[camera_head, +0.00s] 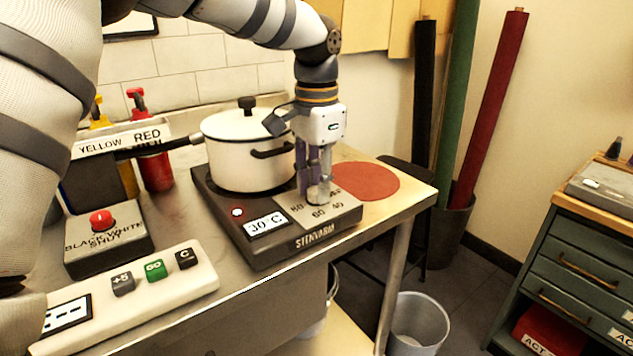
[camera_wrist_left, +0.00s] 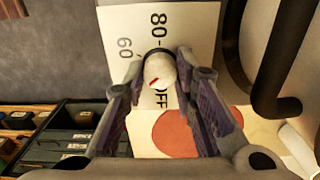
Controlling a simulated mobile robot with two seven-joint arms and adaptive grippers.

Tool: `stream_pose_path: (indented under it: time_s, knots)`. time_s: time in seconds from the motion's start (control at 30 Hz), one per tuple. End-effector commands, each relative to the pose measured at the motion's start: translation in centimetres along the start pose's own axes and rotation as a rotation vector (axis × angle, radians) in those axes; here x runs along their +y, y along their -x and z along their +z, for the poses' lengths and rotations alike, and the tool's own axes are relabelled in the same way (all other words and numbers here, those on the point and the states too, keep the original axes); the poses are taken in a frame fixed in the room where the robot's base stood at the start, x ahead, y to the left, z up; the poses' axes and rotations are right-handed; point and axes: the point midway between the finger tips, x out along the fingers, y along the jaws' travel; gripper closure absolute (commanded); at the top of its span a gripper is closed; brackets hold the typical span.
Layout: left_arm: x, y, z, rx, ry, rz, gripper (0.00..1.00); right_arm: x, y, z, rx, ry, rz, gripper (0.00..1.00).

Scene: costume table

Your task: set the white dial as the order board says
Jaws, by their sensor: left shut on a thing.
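The white dial (camera_wrist_left: 161,69) is a round knob with a short red mark, on a pale plate (camera_wrist_left: 205,18) marked 80, 60 and OFF. In the wrist view its red mark lies on the lower-left part of the cap. My left gripper (camera_wrist_left: 160,62) points down over the dial and is shut on it, a finger on each side. In the head view, the left gripper (camera_head: 319,188) partly hides the dial at the front of the dark hot plate (camera_head: 285,246). The hot plate's display (camera_head: 266,224) reads 30°C. No legible order board shows.
A white lidded pot (camera_head: 235,150) stands on the hot plate, close beside my gripper. A flat red disc (camera_head: 368,181) lies to the right. A red-button box (camera_head: 108,235) and a white keypad (camera_head: 130,300) are at left. The table's front edge is close.

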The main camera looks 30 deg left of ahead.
Motion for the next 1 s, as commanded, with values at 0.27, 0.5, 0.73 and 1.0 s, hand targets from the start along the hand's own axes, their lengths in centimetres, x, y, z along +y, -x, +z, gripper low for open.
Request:
stream_pose_path:
  time_s: [0.27, 0.5, 0.73, 1.0]
  knots:
    - [-0.08, 0.07, 0.00, 0.001, -0.151, -0.003, 1.00, 0.00, 0.01, -0.01, 0.000, 0.000, 0.000, 0.60]
    - [-0.08, 0.07, -0.01, 0.001, -0.216, -0.003, 1.00, 0.00, 0.01, -0.01, 0.001, 0.000, 0.000, 0.60]
    - [-0.08, 0.08, -0.02, 0.002, -0.232, -0.003, 1.00, 0.00, 0.02, -0.01, 0.001, 0.000, 0.000, 0.60]
    - [-0.07, 0.08, -0.02, 0.002, -0.231, -0.003, 1.00, 0.00, 0.02, -0.01, 0.001, 0.000, 0.000, 0.60]
